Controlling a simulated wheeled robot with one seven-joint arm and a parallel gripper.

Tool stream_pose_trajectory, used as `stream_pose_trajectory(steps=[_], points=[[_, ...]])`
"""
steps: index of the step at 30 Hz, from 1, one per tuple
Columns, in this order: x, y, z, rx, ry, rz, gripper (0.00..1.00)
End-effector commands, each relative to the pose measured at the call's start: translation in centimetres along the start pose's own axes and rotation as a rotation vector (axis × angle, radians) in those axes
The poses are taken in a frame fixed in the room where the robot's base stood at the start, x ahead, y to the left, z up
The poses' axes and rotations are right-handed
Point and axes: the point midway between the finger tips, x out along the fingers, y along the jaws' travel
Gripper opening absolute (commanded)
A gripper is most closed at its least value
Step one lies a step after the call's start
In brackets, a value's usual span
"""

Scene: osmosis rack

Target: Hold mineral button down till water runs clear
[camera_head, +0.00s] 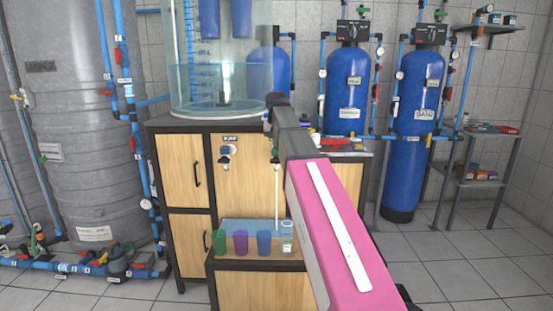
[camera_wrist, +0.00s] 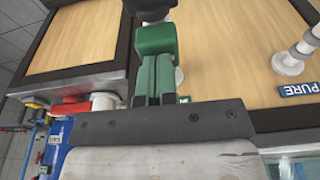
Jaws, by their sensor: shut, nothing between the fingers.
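A green tap part, apparently the mineral button (camera_wrist: 156,40), shows in the wrist view on the wooden cabinet front. My gripper (camera_wrist: 155,60) is shut and empty; its close-set tips meet or nearly meet the green part, and I cannot tell if it is pressed. In the head view the green tap (camera_head: 275,154) sits beside my arm, which hides the gripper's tips. A thin whitish stream (camera_head: 276,195) hangs below the tap. It ends beside or behind a pale clear cup (camera_head: 287,238); its exact landing place is unclear.
The white-and-blue pure tap (camera_head: 226,152) is left of the green tap. Green (camera_head: 219,242), purple (camera_head: 240,242) and blue (camera_head: 264,243) cups line the lower shelf. A clear water tank (camera_head: 215,85) stands on top.

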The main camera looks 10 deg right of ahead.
Motion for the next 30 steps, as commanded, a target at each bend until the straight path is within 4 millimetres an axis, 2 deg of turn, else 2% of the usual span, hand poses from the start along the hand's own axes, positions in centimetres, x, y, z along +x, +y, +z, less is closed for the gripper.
stream_pose_trajectory(steps=[14,17,24,30], points=[[-0.1,0.0,0.0,0.0,-0.001,0.0,0.0],[-0.9,0.0,-0.2,0.0,0.0,0.0,0.0],[-5.2,0.0,-1.2,0.0,0.002,0.0,0.0],[-5.9,0.0,-1.2,0.0,-0.001,0.0,0.0]])
